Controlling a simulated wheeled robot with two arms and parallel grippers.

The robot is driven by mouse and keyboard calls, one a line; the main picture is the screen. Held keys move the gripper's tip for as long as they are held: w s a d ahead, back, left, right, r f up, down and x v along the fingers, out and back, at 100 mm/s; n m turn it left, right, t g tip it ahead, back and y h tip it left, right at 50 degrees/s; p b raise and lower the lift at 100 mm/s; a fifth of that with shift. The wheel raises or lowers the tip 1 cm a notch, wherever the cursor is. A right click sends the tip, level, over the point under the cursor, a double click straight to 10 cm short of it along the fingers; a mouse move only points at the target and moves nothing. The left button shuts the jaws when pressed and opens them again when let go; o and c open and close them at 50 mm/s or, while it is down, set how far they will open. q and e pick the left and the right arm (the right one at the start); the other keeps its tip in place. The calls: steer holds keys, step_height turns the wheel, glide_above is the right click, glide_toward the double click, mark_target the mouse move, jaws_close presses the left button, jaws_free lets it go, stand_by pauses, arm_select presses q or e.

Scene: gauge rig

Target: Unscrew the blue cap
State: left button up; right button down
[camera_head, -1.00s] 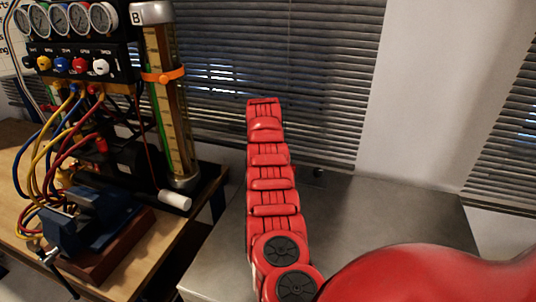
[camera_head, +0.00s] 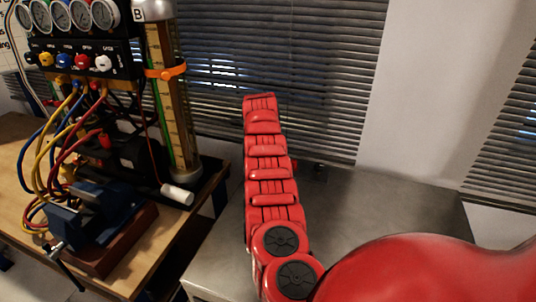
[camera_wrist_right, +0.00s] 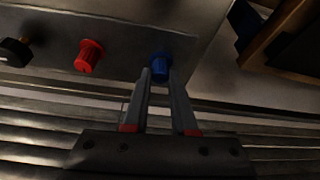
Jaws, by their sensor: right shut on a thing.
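The blue cap (camera_wrist_right: 160,68) stands on a grey metal face in the right wrist view. My right gripper (camera_wrist_right: 158,78) has its two fingers at the cap, one at each side, and is shut on it. The cap is partly covered by the fingertips. My red right arm (camera_head: 270,185) reaches up the middle of the head view, but its gripper is hidden there. My left gripper is in neither view.
A red cap (camera_wrist_right: 88,55) and a black knob (camera_wrist_right: 15,52) stand left of the blue cap. In the head view, a gauge rig (camera_head: 75,55) with hoses and a blue vise (camera_head: 95,215) stand on the wooden bench. A grey metal top (camera_head: 390,215) lies right of my arm.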

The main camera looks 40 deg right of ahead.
steer(key=shift+s+d+f+n+t+b, duration=0.2)
steer(key=shift+d+n+t+b, duration=0.1)
steer(key=shift+n+b, duration=0.6)
steer(key=shift+s+a+r+n+y, duration=0.1)
steer(key=shift+n+y, duration=0.2)
steer(key=shift+n, duration=0.3)
steer(key=shift+n+b, duration=0.5)
steer(key=shift+t, duration=0.3)
steer(key=shift+n+y+b, duration=0.3)
steer(key=shift+n, duration=0.2)
steer(key=shift+r, duration=0.15)
